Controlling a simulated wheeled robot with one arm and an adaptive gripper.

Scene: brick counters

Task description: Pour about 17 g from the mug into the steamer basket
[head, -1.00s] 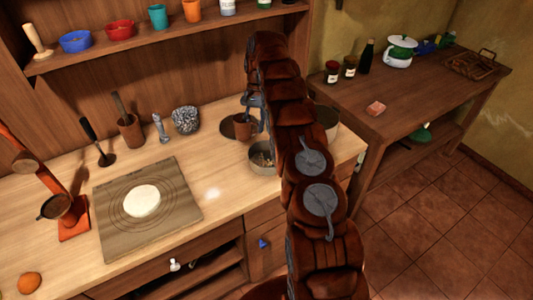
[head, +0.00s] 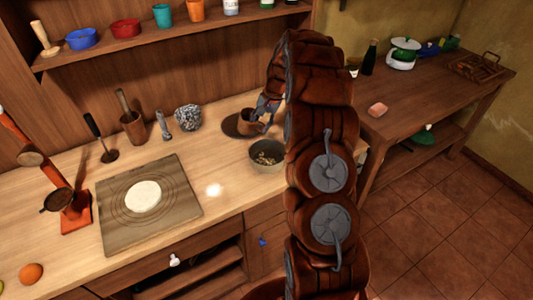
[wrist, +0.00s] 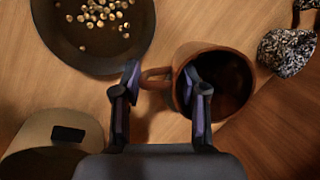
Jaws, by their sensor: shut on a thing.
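The brown mug (head: 247,120) is held above the counter, behind a round grey vessel with pale pieces in it. In the wrist view the mug (wrist: 233,62) shows its mouth; its inside is dark, and I cannot make out contents. My gripper (wrist: 160,88) is shut on the mug at its handle, one finger over the near wall. The round vessel, seemingly the steamer basket (head: 267,166), holds several pale pieces. It also shows at upper left in the wrist view (wrist: 62,52), beside the mug, not under it.
A tan round vessel (wrist: 30,135) is partly seen at lower left in the wrist view. A speckled lump (head: 188,118), a wooden pot (head: 132,128) and a board with pale dough (head: 142,195) stand left. A side table (head: 430,95) stands right.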

